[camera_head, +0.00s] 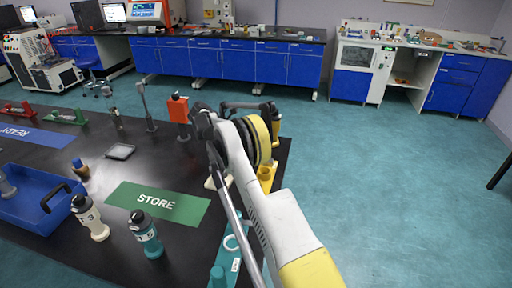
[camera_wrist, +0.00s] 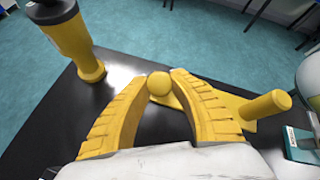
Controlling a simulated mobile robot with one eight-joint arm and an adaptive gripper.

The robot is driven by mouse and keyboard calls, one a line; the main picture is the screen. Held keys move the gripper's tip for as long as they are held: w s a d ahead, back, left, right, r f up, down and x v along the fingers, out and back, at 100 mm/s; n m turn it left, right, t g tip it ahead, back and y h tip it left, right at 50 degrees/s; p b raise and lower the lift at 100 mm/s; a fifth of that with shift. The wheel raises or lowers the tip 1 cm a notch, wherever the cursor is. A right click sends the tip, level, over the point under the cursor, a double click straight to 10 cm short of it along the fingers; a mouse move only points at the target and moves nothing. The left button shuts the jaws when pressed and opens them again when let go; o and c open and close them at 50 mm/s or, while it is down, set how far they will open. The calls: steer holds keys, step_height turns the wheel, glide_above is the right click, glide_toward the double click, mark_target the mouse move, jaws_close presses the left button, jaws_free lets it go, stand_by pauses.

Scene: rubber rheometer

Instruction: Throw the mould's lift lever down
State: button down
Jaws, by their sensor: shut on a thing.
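In the wrist view my gripper (camera_wrist: 158,80) has its two yellow ribbed fingers closed on a yellow ball knob, which I take for the end of the lift lever (camera_wrist: 159,85). The knob sits between the fingertips. Beside it on the right is a yellow flat piece with a stubby round post (camera_wrist: 265,106); whether it joins the knob is hidden by the right finger. A yellow part (camera_head: 266,173) at the table's right edge shows in the head view. There my arm covers most of this spot, and the mould itself cannot be made out.
A yellow container with a dark top (camera_wrist: 78,42) stands left of the knob. On the black table (camera_head: 105,180) are a green STORE mat (camera_head: 160,206), two bottles (camera_head: 90,216) (camera_head: 146,234), a blue tray (camera_head: 38,210) and an orange-red block (camera_head: 178,108). Floor beyond the right edge is free.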

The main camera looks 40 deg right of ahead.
steer(key=c, duration=1.1)
jaws_free()
steer(key=shift+f, duration=0.1)
steer(key=v, duration=0.7)
steer(key=shift+w+a, duration=0.1)
steer(key=shift+a, duration=0.05)
